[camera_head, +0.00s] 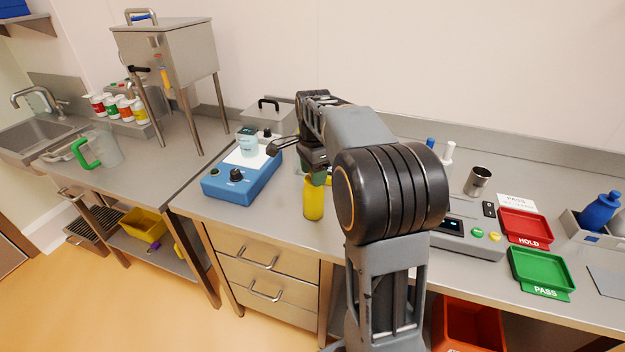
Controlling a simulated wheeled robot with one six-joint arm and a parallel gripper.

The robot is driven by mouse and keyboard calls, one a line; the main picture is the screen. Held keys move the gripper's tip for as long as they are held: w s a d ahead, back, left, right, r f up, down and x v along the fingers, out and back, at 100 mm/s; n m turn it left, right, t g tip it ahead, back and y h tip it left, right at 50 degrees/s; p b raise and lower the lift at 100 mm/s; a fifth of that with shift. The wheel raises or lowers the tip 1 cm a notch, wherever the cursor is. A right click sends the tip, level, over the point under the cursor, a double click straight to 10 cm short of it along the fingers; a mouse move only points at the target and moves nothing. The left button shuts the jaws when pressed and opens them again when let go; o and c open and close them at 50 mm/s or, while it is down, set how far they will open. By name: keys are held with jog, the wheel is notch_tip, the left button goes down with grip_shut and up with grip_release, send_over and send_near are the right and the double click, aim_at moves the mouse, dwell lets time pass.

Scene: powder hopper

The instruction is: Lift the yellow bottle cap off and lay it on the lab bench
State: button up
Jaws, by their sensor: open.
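A yellow bottle (313,200) stands upright near the front edge of the steel lab bench (225,212). My gripper (315,172) is over the top of the bottle, pointing down, with its jaws open. My gripper and arm hide most of the bottle's top. A small patch of yellow shows beside the jaws, and I cannot tell whether it is the cap. I cannot tell whether the jaws touch the cap.
A blue device (243,178) with a beaker (247,142) on it stands left of the bottle. On the right are a scale (465,237), a red tray (524,226), a green tray (541,270) and a metal cup (478,181). Bare bench lies left of the bottle.

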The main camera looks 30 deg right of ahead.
jog(key=c, duration=1)
jog(key=shift+r, duration=0.1)
jog(key=shift+r, duration=0.5)
notch_tip(320, 180, up, 2)
jog(key=shift+r, duration=0.2)
jog(key=s+d+r+p, duration=0.2)
jog(key=s+d+r, duration=0.2)
jog(key=s+r, duration=0.9)
jog(key=shift+s+p, duration=0.25)
jog(key=shift+p, duration=0.05)
